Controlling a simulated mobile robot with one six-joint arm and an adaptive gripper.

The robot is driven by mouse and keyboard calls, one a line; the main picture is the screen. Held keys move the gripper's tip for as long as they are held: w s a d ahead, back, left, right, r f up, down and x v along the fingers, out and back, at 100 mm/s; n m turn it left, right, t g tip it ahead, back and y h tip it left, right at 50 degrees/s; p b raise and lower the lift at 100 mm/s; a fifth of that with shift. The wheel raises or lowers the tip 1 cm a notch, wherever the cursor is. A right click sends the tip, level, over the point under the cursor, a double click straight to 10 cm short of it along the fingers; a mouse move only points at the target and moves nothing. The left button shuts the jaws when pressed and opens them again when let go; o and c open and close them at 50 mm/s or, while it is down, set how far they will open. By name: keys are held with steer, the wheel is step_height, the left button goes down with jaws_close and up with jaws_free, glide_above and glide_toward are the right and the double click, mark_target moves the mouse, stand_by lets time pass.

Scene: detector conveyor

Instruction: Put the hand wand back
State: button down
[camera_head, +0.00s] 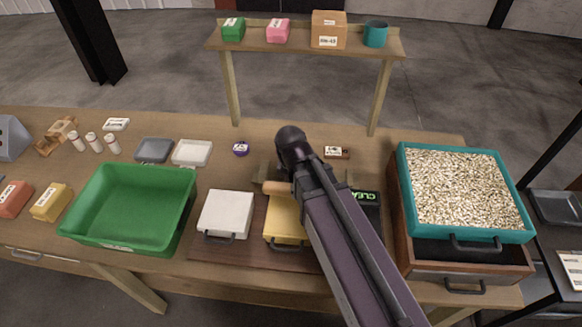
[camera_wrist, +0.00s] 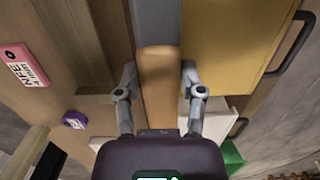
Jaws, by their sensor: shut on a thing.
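The hand wand shows in the wrist view as a tan wooden handle (camera_wrist: 158,85) with a grey part (camera_wrist: 155,20) beyond it. My gripper (camera_wrist: 159,80) is shut on the handle, with one finger on each side. In the head view, the handle end (camera_head: 277,187) sticks out left of my arm, above the back of the yellow-lidded box (camera_head: 284,222). My arm hides my fingertips and the rest of the wand there. Small olive-brown pieces (camera_head: 260,173) show beside the handle; I cannot tell whether they are a rest for the wand.
A white box (camera_head: 226,214) and a green tray (camera_head: 130,207) stand to the left. A black box marked CLEA (camera_head: 367,205) is right of my arm. A teal tray of pellets (camera_head: 407,165) is farther right. A raised shelf (camera_head: 300,45) stands behind the table.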

steer(key=w+a+f+b, duration=0.1)
steer(key=w+a, duration=0.5)
steer(key=w, duration=0.7)
steer(key=shift+f, duration=0.15)
steer(key=shift+w+a+f+b, duration=0.2)
steer(key=shift+w+f+b, duration=0.3)
steer(key=shift+w+b, duration=0.15)
steer(key=shift+s+f+b, duration=0.1)
steer(key=shift+f+b, duration=1.25)
steer(key=shift+f+b, duration=0.35)
steer(key=shift+f, duration=0.25)
steer(key=shift+c, duration=1)
jaws_free()
